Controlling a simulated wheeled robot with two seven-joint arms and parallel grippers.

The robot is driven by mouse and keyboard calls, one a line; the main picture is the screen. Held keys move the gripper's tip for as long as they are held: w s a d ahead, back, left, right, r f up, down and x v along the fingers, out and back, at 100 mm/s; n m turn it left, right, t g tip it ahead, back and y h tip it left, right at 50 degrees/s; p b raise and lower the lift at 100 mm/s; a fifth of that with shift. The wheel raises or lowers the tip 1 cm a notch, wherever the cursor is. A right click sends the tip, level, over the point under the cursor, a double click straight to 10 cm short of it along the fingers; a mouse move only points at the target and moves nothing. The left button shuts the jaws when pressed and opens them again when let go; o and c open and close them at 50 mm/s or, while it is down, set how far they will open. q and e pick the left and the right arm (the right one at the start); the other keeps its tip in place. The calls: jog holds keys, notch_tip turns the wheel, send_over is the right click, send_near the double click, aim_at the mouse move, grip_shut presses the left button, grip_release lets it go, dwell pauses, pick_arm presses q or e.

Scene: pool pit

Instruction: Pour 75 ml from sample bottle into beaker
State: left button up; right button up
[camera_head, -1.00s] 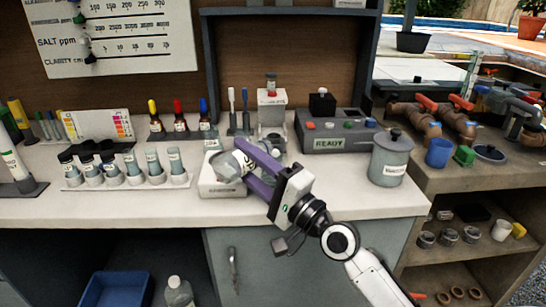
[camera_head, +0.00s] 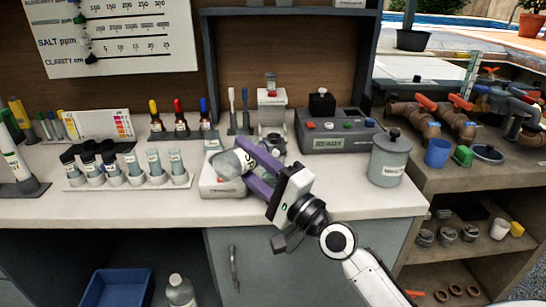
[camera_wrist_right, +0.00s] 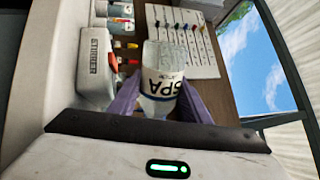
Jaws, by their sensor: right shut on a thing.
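My right gripper (camera_head: 254,168) has purple fingers and is shut on the sample bottle (camera_head: 229,164), a clear bottle with a white label. It holds the bottle strongly tilted over the white stirrer (camera_head: 222,189) on the bench. In the right wrist view the bottle (camera_wrist_right: 163,70) shows between the fingers of the gripper (camera_wrist_right: 158,98), with "SPA" on its label. The stirrer (camera_wrist_right: 96,62) is beside it there. I cannot make out a beaker clearly; the bottle and fingers cover much of the stirrer top. My left gripper is not in view.
A rack of vials (camera_head: 128,182) stands left of the stirrer. Dropper bottles (camera_head: 180,127) stand behind. A grey console (camera_head: 336,138) reading "READY" and a lidded grey canister (camera_head: 389,160) are to the right. The bench front (camera_head: 110,210) is clear.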

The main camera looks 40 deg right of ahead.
jog(key=shift+r+m+p, duration=0.25)
jog(key=shift+m+p, duration=0.05)
jog(key=shift+p, duration=0.1)
jog(key=shift+d+r+m+p, duration=0.1)
jog(key=shift+m+p, duration=0.2)
dwell(0.3)
